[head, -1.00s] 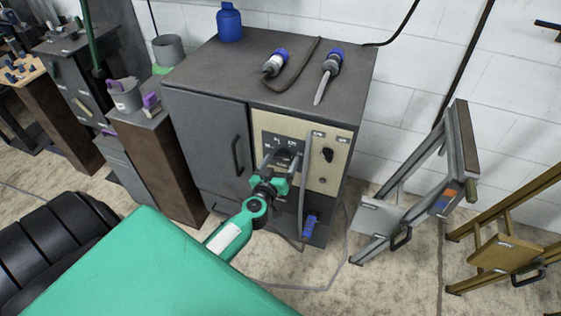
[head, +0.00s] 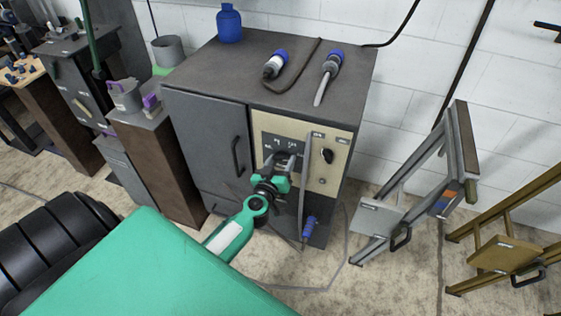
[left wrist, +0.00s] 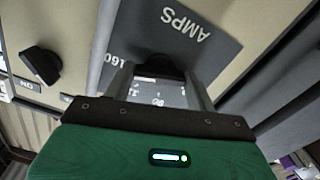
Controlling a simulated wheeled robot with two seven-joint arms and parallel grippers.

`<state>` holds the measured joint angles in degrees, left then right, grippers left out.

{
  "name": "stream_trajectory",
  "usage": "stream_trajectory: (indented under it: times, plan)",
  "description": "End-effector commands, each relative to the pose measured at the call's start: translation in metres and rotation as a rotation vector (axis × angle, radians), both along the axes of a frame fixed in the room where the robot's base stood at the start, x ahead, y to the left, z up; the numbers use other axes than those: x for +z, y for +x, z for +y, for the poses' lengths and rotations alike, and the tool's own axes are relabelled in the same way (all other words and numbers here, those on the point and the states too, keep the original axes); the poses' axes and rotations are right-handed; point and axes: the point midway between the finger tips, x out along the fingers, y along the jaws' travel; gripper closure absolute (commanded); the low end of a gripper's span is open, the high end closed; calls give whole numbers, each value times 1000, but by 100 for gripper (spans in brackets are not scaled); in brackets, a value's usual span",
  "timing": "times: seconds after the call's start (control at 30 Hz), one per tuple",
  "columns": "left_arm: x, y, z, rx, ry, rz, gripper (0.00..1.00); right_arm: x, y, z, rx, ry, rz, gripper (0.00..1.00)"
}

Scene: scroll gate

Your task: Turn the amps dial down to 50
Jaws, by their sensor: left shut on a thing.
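The black amps dial (head: 284,153) sits on a dark scale plate on the cream front panel of the grey cabinet. My left gripper (head: 284,162) is at the panel, with its fingers shut on the dial. In the left wrist view the dial (left wrist: 155,67) shows between the two finger ends (left wrist: 157,82), below the upside-down word AMPS. The number 160 is readable beside the left finger; other numbers are partly covered. I cannot read where the dial points. My right gripper is not in view.
A black switch knob (head: 327,156) is on the panel to the right, and a grey cable (head: 306,180) hangs close to my gripper. A grey metal stand (head: 400,190) is at the right.

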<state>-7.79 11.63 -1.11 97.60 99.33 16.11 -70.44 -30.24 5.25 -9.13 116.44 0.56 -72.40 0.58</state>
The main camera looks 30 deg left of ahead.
Motion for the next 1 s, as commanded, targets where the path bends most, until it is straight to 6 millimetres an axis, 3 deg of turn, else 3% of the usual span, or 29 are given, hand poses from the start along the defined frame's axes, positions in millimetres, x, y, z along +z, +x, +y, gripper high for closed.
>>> stream_trajectory:
  times: [0.6, 1.0]
  plan:
    - [1, 0, 0, 1, -478, -114, 66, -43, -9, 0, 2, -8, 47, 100]
    - [0, 0, -1, 2, -850, -203, 66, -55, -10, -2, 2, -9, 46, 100]
